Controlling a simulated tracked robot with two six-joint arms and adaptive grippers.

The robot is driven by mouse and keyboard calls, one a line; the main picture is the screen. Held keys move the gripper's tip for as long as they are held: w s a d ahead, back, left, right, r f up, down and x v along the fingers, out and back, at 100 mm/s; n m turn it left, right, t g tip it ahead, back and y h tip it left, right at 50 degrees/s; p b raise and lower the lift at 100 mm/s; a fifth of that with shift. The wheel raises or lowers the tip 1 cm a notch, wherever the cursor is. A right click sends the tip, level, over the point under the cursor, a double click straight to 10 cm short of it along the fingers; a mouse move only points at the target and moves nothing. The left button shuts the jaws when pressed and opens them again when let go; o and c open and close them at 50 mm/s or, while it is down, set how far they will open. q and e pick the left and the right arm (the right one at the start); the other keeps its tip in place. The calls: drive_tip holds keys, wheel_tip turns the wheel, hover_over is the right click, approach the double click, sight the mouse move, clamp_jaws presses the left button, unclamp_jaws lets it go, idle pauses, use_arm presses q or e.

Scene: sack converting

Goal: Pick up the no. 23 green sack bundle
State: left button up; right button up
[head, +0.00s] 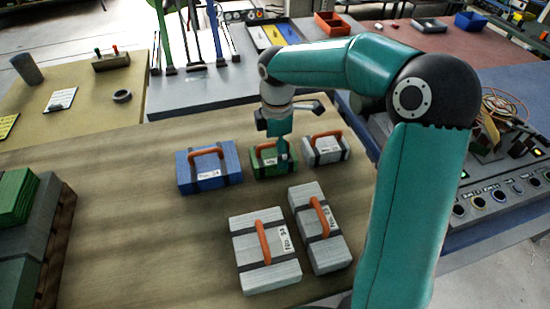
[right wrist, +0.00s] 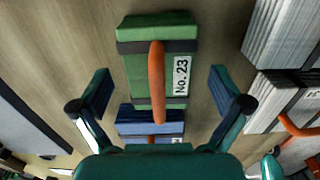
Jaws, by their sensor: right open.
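The no. 23 green sack bundle (head: 259,170) lies on the wooden table in the head view, between a blue bundle and a grey one. In the right wrist view the green bundle (right wrist: 134,67) shows its white "No.23" label, dark straps and an orange handle (right wrist: 157,70). My right gripper (head: 277,153) is over the green bundle and hides part of it. In the right wrist view the right gripper (right wrist: 161,80) is open, its fingers apart on either side of the handle with nothing between them gripped. My left gripper is not in view.
A blue bundle (head: 195,180) lies just left of the green one, and a grey bundle (head: 326,158) just right. Two more grey bundles (head: 265,276) (head: 335,256) lie nearer. Stacked sacks (head: 40,228) stand at the left edge. The table (head: 130,230) is bare at left centre.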

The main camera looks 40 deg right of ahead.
sight(276, 154)
wheel_tip(276, 154, down, 3)
drive_tip(key=shift+a+f, duration=0.1)
drive_tip(key=shift+f, duration=0.1)
drive_tip(key=shift+c, duration=0.2)
drive_tip(key=c, duration=1.2)
drive_tip(key=shift+o, duration=0.2)
drive_tip(key=shift+r, duration=0.1)
